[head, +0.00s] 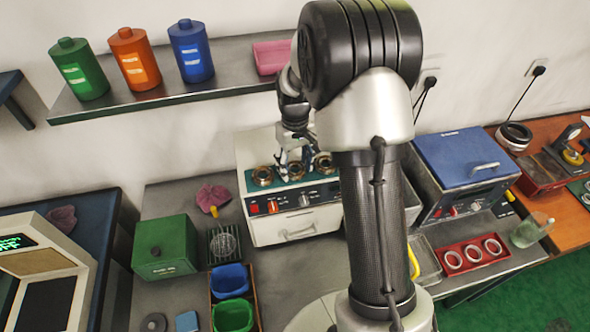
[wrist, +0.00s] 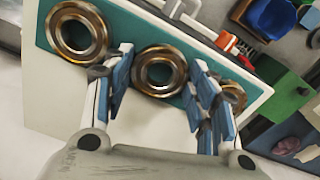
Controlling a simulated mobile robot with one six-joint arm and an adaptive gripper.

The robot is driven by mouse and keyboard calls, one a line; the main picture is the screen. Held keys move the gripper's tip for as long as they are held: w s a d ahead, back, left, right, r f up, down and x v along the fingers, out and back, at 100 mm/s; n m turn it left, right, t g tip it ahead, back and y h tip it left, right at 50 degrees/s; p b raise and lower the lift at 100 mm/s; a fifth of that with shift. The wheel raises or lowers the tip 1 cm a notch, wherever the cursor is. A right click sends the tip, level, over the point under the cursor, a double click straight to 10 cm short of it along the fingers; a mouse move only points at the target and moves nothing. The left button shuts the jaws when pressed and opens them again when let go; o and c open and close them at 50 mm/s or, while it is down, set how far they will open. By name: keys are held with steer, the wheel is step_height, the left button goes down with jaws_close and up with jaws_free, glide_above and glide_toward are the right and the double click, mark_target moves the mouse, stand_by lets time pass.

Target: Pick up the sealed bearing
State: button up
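Three metal bearing rings sit in a row on the teal top panel of a white bench unit (head: 290,228). In the head view I see the left ring (head: 262,177) clearly; the others are partly behind my gripper (head: 294,158). In the wrist view one ring (wrist: 96,42) is at the upper left, a middle ring (wrist: 160,90) is central, and a third (wrist: 237,93) is partly hidden by a finger. My gripper (wrist: 163,82) is open, its blue-padded fingers on either side of the middle ring. I cannot tell whether they touch it, or which ring is sealed.
The unit's front has red switches and a knob. A green box (head: 165,247) and blue and green bins (head: 230,281) stand to the left. A blue-lidded machine (head: 465,165) and a red tray of pale rings (head: 473,268) are right. A shelf with bottles (head: 133,58) hangs behind.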

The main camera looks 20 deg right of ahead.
steer(key=c, duration=0.5)
steer(key=shift+c, duration=0.2)
